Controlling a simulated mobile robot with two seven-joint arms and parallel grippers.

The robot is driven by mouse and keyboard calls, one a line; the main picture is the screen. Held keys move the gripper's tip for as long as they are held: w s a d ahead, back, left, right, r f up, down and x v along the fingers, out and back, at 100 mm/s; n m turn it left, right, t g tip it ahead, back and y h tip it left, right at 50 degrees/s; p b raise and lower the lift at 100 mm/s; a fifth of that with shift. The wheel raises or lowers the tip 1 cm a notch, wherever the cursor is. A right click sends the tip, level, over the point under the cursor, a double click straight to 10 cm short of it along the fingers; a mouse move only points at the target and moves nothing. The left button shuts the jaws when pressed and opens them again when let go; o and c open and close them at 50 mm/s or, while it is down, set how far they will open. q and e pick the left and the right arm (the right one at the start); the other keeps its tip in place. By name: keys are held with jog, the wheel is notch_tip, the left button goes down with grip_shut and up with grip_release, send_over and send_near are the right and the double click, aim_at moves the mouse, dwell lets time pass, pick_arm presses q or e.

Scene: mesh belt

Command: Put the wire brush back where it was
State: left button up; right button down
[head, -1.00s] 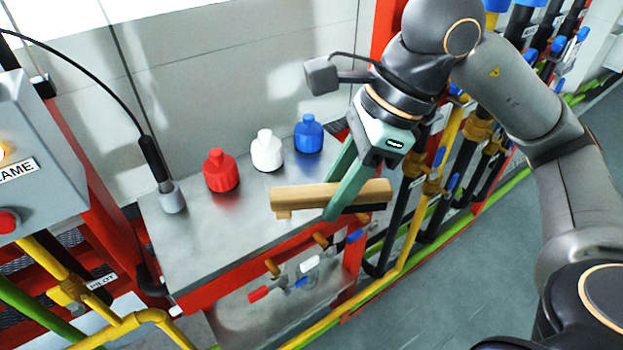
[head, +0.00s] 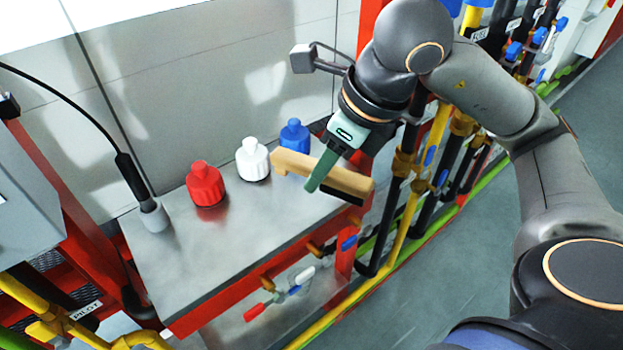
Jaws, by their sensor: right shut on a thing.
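The wire brush (head: 346,180) has a tan wooden body with a dark strip of bristles under its right end. My right gripper (head: 319,183) is shut on the brush near its middle. The brush appears held above the right end of the metal shelf top (head: 235,240), with its left end in front of the blue bottle. From this angle I cannot tell whether it touches the shelf. My left gripper is not in view.
A red bottle (head: 205,184), a white bottle (head: 253,159) and a blue bottle (head: 294,136) stand in a row along the back of the shelf. A lamp-like rod (head: 131,178) stands in a cup at the left. The front middle of the shelf is clear. Pipes (head: 430,150) run at the right.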

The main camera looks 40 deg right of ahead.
send_over(305, 193)
jog(key=s, duration=0.2)
jog(key=f, duration=0.6)
jog(key=shift+w+d+f, duration=0.1)
jog(key=shift+d+f, duration=0.05)
jog(key=shift+d, duration=0.05)
jog(key=f, duration=0.3)
jog(key=shift+w+d+f, duration=0.15)
jog(key=shift+w+f, duration=0.1)
jog(key=shift+f, duration=0.15)
jog(key=shift+f, duration=0.15)
jog(key=c, duration=0.6)
grip_release()
jog(key=shift+r+p, duration=0.25)
jog(key=shift+p, duration=0.05)
jog(key=v, duration=1.1)
jog(key=shift+s+d+r, duration=0.1)
jog(key=shift+s+r, duration=0.1)
jog(key=shift+r, duration=0.15)
